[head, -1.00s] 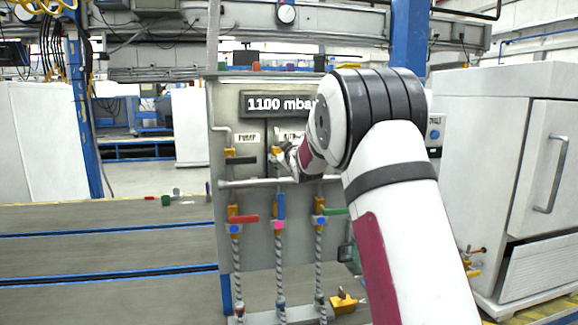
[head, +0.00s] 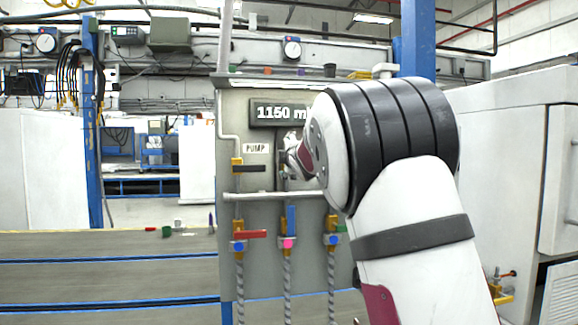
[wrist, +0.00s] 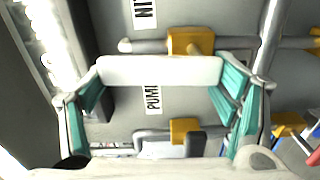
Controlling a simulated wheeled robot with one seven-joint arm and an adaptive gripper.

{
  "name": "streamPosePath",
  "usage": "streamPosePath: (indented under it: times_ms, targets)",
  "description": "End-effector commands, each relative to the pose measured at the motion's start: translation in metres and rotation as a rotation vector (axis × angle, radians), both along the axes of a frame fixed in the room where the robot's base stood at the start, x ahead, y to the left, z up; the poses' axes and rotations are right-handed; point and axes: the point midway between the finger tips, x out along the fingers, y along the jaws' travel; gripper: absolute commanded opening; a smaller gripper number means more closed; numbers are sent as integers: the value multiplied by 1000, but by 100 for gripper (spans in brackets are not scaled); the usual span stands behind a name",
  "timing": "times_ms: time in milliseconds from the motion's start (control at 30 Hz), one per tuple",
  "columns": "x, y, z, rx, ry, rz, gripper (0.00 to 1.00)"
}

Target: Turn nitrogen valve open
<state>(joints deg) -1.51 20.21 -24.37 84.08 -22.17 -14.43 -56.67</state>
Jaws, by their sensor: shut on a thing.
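The nitrogen valve's yellow body (wrist: 190,41) sits on a grey pipe beside a label beginning "NIT", partly cut off, in the wrist view. My gripper (wrist: 160,72) is in front of it, with teal-sided fingers and a pale crosspiece between them. It is shut at the valve, apparently on its handle; the grip and the handle's angle are hidden. In the head view my gripper (head: 288,160) is at the panel (head: 265,205), and my arm covers the nitrogen label and most of the valve.
The pump valve (head: 237,168), with a black handle, is left of my gripper. Below are red (head: 252,234), blue (head: 291,219) and green-handled valves above braided hoses. A display (head: 280,113) reads 1150, its end covered. A white cabinet (head: 505,180) stands at right.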

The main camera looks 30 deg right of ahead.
Motion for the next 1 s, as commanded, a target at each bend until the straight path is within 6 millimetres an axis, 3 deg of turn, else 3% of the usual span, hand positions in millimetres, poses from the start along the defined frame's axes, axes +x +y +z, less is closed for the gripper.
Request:
streamPosePath:
  times_ms: [700, 733, 800, 1000]
  targets:
    - [1, 3, 0, -79, 21, 2, 31]
    - [1, 3, 0, -79, 21, 2, 83]
    - [1, 3, 0, -79, 22, 2, 99]
    - [1, 3, 0, -76, 21, 1, 100]
